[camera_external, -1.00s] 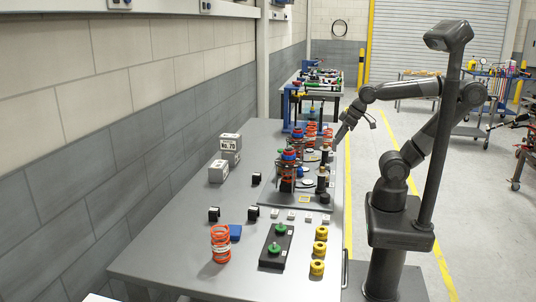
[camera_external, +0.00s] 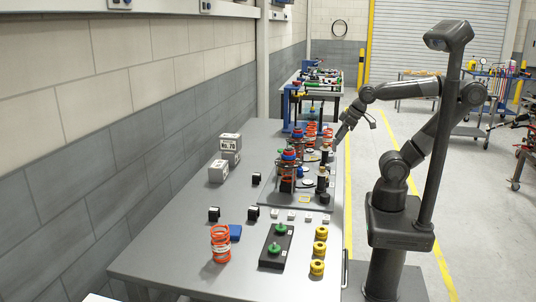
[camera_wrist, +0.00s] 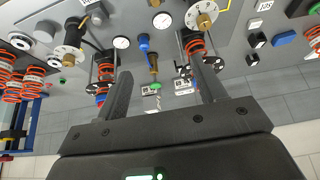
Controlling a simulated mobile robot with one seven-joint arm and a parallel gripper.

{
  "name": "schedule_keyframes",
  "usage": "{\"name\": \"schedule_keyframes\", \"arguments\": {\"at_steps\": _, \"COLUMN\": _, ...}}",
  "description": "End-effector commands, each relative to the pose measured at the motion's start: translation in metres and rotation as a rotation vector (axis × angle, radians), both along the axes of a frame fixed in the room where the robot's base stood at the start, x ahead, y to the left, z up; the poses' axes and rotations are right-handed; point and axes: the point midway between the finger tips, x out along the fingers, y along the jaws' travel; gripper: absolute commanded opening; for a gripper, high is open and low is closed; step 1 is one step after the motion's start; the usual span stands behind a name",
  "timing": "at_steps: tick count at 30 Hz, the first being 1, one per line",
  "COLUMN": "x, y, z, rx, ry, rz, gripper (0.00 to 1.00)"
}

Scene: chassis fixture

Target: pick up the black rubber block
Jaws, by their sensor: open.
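Several small black blocks with pale faces stand on the grey table: one black block (camera_external: 256,178) near the white boxes, another (camera_external: 214,214) and a third (camera_external: 253,213) nearer the front. I cannot tell which is the rubber one. In the wrist view, two dark blocks (camera_wrist: 256,40) (camera_wrist: 252,59) show at the right, outside my fingers. My gripper (camera_external: 339,137) hangs over the table's right edge, beyond the spring fixtures and apart from these blocks. In the wrist view, my gripper (camera_wrist: 160,70) is open, with nothing between its fingers.
Red spring fixtures (camera_external: 288,172) stand on a plate mid-table. An orange spring (camera_external: 221,244), a black plate with green knobs (camera_external: 276,247) and yellow rings (camera_external: 318,250) lie in front. Labelled grey boxes (camera_external: 219,171) stand at the left, near the wall. Bare tabletop (camera_external: 170,240) lies front left.

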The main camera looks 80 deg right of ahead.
Motion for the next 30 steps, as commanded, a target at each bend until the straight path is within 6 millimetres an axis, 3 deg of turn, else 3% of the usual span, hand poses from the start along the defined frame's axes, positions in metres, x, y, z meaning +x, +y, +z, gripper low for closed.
{"name": "schedule_keyframes", "arguments": {"at_steps": 5, "x": 0.009, "y": 0.002, "z": 0.007, "rx": 0.004, "ry": 0.008, "rz": 0.003, "gripper": 0.64}}
{"name": "schedule_keyframes", "arguments": {"at_steps": 8, "x": 0.027, "y": 0.007, "z": 0.021, "rx": 0.013, "ry": 0.028, "rz": 0.008, "gripper": 0.64}}
{"name": "schedule_keyframes", "arguments": {"at_steps": 18, "x": 0.128, "y": 0.042, "z": 0.07, "rx": 0.046, "ry": 0.124, "rz": 0.024, "gripper": 0.64}}
{"name": "schedule_keyframes", "arguments": {"at_steps": 24, "x": 0.19, "y": 0.073, "z": 0.082, "rx": 0.057, "ry": 0.182, "rz": 0.032, "gripper": 0.64}}
{"name": "schedule_keyframes", "arguments": {"at_steps": 30, "x": 0.251, "y": 0.11, "z": 0.081, "rx": 0.06, "ry": 0.239, "rz": 0.038, "gripper": 0.64}}
